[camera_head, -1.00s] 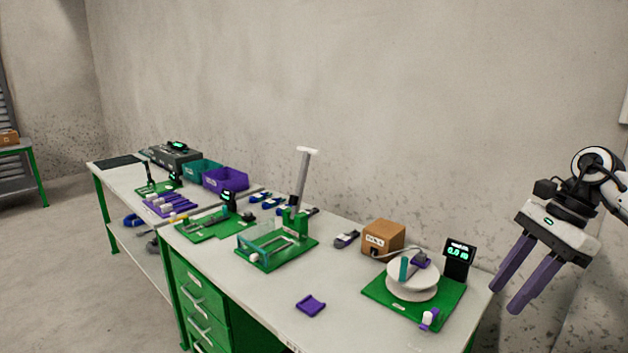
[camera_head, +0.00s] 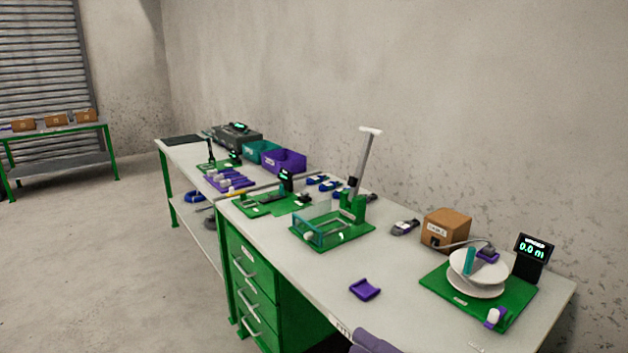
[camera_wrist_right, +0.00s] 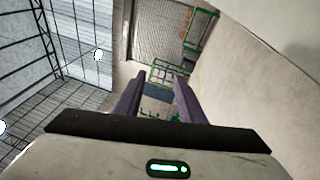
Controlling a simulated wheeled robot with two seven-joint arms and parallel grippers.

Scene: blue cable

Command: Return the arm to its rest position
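My right gripper shows only as purple fingers (camera_head: 374,342) at the bottom edge of the head view, in front of the workbench; the rest of it is out of frame. In the right wrist view the gripper (camera_wrist_right: 156,84) has its two purple fingers spread apart with nothing between them. My left gripper is in neither view.
The bench (camera_head: 420,300) holds a green board with a white reel (camera_head: 476,274), a display (camera_head: 532,252), a brown box (camera_head: 446,228), a green lever fixture (camera_head: 334,226) and a purple piece (camera_head: 366,289). Clear floor (camera_head: 110,270) lies to the left.

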